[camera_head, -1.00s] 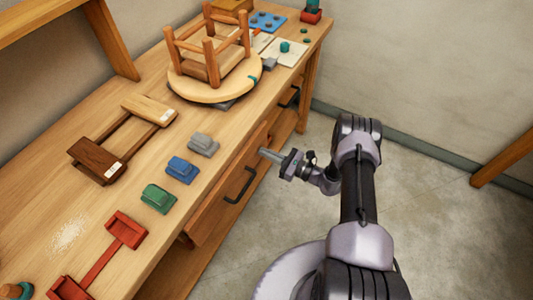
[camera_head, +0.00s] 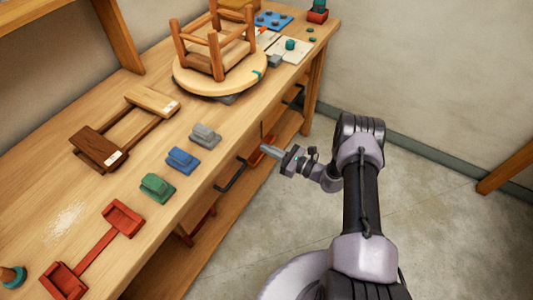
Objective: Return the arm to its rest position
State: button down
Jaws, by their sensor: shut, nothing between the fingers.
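My gripper (camera_head: 266,150) is shut and empty. It points left toward the front of the workbench (camera_head: 175,213), beyond its front edge in the picture. My arm (camera_head: 363,205) rises from the lower right, bends at the elbow and reaches left to the gripper. The gripper overlaps the bench's lower part in this view, and I cannot tell whether it touches anything.
A dark drawer handle (camera_head: 231,177) is left of the gripper. Green (camera_head: 157,187), blue (camera_head: 182,160) and grey (camera_head: 205,136) blocks line the bench edge. A stool (camera_head: 210,48) stands upside down on a round board.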

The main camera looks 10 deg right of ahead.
jog(key=p+v, duration=0.2)
jog(key=v, duration=0.7)
jog(key=s+a+r+n+g, duration=0.2)
jog(key=a+r+n+g, duration=0.35)
jog(key=r, duration=0.55)
jog(key=s+a+r+n+g, duration=0.1)
jog(key=a+r+n+g, duration=0.4)
jog(key=r, duration=0.7)
jog(key=s+r+n+t+h, duration=0.2)
jog(key=s+r+n+h, duration=0.3)
jog(key=s+r, duration=0.3)
jog(key=s+r+n+t+h, duration=0.1)
jog(key=s+r+n+h, duration=0.5)
jog(key=s, duration=0.9)
notch_tip(320, 180, up, 2)
jog(key=shift+r+n+t, duration=0.1)
jog(key=shift+n+t, duration=0.25)
jog(key=shift+n, duration=0.1)
